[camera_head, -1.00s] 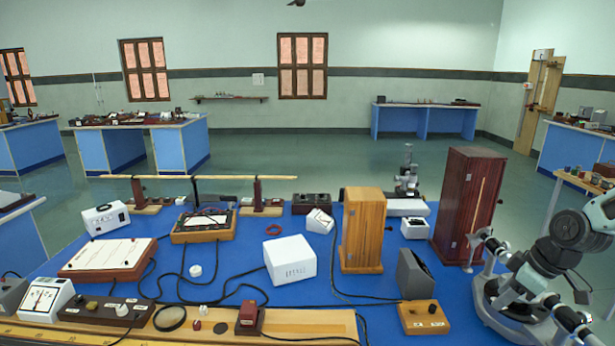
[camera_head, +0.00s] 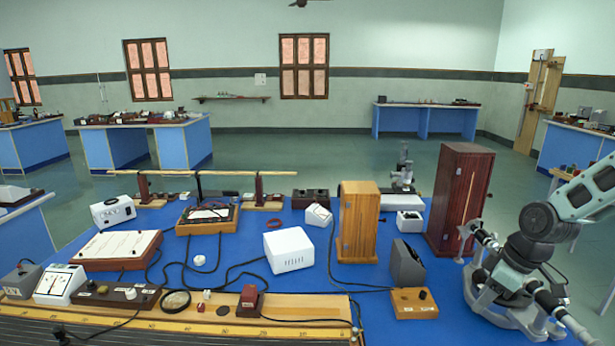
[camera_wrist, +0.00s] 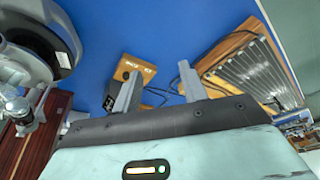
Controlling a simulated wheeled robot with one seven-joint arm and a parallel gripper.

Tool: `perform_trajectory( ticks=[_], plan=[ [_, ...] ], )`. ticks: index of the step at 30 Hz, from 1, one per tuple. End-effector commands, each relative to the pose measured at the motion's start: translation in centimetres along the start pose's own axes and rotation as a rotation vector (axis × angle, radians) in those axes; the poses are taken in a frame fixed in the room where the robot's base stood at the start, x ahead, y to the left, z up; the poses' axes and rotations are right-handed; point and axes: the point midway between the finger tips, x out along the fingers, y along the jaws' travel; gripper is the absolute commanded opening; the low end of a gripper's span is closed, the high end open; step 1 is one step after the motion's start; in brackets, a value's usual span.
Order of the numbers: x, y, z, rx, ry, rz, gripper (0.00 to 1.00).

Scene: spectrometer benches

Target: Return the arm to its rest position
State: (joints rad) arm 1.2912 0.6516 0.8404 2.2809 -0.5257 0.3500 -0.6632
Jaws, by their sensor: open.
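My gripper (camera_wrist: 158,78) shows in the wrist view with its two grey fingers apart and nothing held between them. It points towards the blue bench top, with a small wooden box with a knob (camera_wrist: 130,68) beyond the fingers. That wooden box (camera_head: 414,303) stands at the front right in the head view. My teal arm link reaches in from the right edge of the head view, over a grey metal instrument (camera_head: 500,308). The fingers cannot be made out in the head view.
A dark red cabinet (camera_head: 459,200) and a light wooden cabinet (camera_head: 357,222) stand upright on the blue bench (camera_head: 345,275). A white box (camera_head: 289,252), a dark grey block (camera_head: 406,264) and cables lie nearby. A wooden scale board (camera_head: 190,325) runs along the front.

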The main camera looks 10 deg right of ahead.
Motion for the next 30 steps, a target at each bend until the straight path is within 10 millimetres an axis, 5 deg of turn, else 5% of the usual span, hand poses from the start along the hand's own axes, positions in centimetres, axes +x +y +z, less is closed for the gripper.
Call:
perform_trajectory(
  ticks=[8, 18, 30],
  plan=[
    [0.3, -5.7, -4.0, -0.041, -0.107, -0.034, 0.43],
    [-0.9, -17.6, -8.7, -0.082, -0.255, -0.02, 0.43],
    [-4.5, -32.0, -9.0, -0.103, -0.292, 0.018, 0.43]
  ],
)
